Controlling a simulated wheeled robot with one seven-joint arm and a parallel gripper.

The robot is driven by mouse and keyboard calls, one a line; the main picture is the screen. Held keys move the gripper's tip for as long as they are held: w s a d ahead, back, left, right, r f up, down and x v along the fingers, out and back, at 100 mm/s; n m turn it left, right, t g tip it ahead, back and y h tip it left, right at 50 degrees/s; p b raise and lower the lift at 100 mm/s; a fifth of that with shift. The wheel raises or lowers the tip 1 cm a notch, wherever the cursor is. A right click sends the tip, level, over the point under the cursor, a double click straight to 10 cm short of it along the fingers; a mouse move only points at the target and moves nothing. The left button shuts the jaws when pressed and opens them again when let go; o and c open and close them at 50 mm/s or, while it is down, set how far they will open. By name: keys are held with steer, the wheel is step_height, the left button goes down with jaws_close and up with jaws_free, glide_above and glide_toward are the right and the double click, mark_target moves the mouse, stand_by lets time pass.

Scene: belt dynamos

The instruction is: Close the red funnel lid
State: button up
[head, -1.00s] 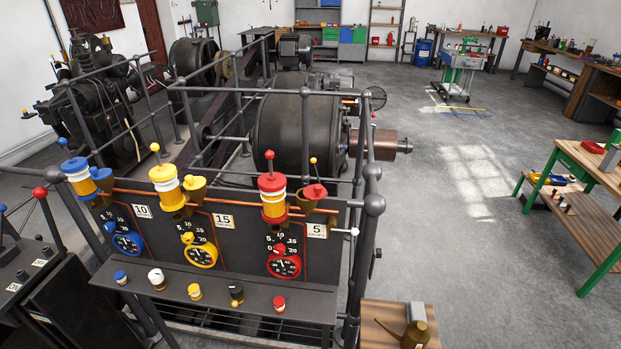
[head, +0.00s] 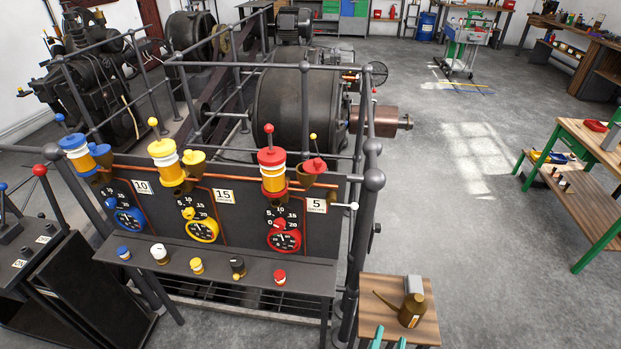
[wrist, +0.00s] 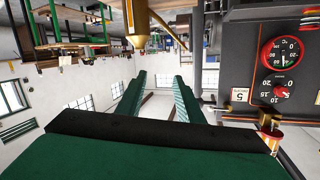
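The red lid (head: 314,165) sits at the top of a small brown funnel (head: 308,180), right of the red-and-white cylinder (head: 272,170) on the dark panel. Whether the lid is fully down on the funnel I cannot tell. My gripper (head: 388,343) just enters the bottom edge of the head view, low and right of the panel, well apart from the lid. In the wrist view, which looks upside down, its two green fingers (wrist: 156,98) stand apart with nothing between them. A brass funnel (wrist: 269,120) shows at the right there; its lid is hard to make out.
A small wooden table (head: 372,322) with a brass oil can (head: 412,310) stands right of the panel, close to my gripper. Grey railings (head: 372,210) border the panel. A shelf (head: 220,268) with several small jars juts out below the gauges.

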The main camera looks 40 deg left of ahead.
steer(key=w+a+r+n+y, duration=0.2)
steer(key=w+a+r+y, duration=0.1)
steer(key=w+a+r, duration=0.3)
steer(key=n+g+y, duration=0.7)
steer(key=n+y, duration=0.1)
steer(key=n, duration=0.1)
glide_toward(320, 165)
steer(key=x, duration=0.4)
steer(key=shift+a+f, duration=0.1)
steer(key=shift+a, duration=0.05)
steer(key=shift+n, duration=0.3)
steer(key=x, duration=1)
steer(key=shift+w+a+r, duration=0.2)
steer(key=shift+a+r, duration=0.05)
steer(key=shift+a, duration=0.1)
jaws_close()
